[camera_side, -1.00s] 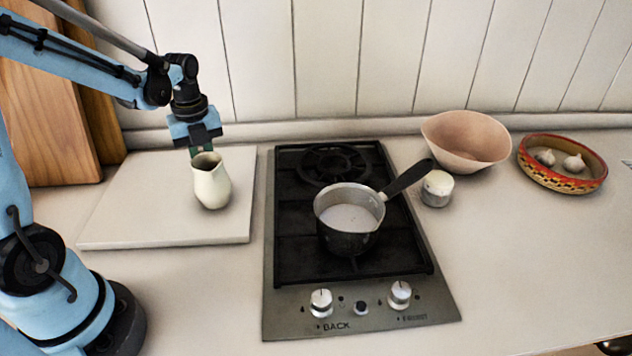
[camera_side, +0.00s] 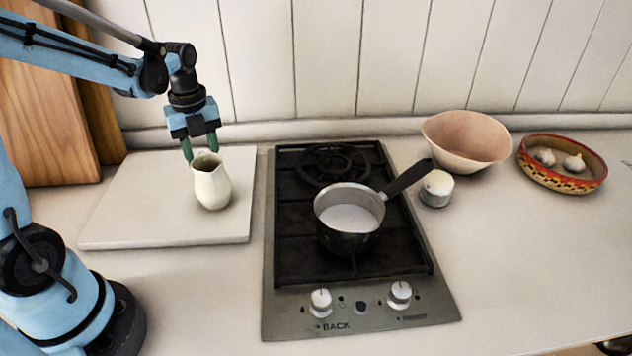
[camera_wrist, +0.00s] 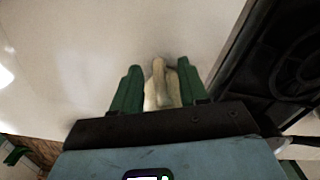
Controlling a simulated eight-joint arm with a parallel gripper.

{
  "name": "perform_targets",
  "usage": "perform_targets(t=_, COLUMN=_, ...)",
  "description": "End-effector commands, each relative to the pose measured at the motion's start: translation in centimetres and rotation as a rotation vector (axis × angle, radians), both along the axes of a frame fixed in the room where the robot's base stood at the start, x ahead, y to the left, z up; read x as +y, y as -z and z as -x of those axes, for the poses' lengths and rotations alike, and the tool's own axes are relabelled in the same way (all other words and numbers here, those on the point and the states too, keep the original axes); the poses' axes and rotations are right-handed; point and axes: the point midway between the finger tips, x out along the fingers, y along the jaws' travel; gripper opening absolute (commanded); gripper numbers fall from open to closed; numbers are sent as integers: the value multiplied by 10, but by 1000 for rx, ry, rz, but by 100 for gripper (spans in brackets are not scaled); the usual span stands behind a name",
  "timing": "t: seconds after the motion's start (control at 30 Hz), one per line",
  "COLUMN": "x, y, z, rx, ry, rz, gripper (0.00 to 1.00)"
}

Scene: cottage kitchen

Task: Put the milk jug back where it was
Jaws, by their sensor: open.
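The cream milk jug (camera_side: 212,184) stands upright on the right part of a pale square board (camera_side: 130,220), left of the hob. My gripper (camera_side: 201,153) is open just above and behind the jug, its green fingertips close to the jug's rim. In the wrist view the jug (camera_wrist: 160,75) lies between the two spread green fingers of my gripper (camera_wrist: 157,88), partly hidden by the gripper body. I cannot tell whether a finger touches it.
A black hob (camera_side: 290,260) holds a saucepan (camera_side: 345,240) of white liquid, its handle pointing back right. A small white-topped pot (camera_side: 437,190), a pink bowl (camera_side: 466,140) and a patterned bowl (camera_side: 562,180) with garlic stand to the right. Wooden boards (camera_side: 40,120) lean at left.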

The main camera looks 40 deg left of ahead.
Motion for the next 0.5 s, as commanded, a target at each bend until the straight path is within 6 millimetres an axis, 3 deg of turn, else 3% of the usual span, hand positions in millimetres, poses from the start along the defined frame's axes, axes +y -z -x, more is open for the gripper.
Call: perform_targets(t=0.5, x=0, y=-82, z=0, rx=0, ry=0, rz=0, gripper=43)
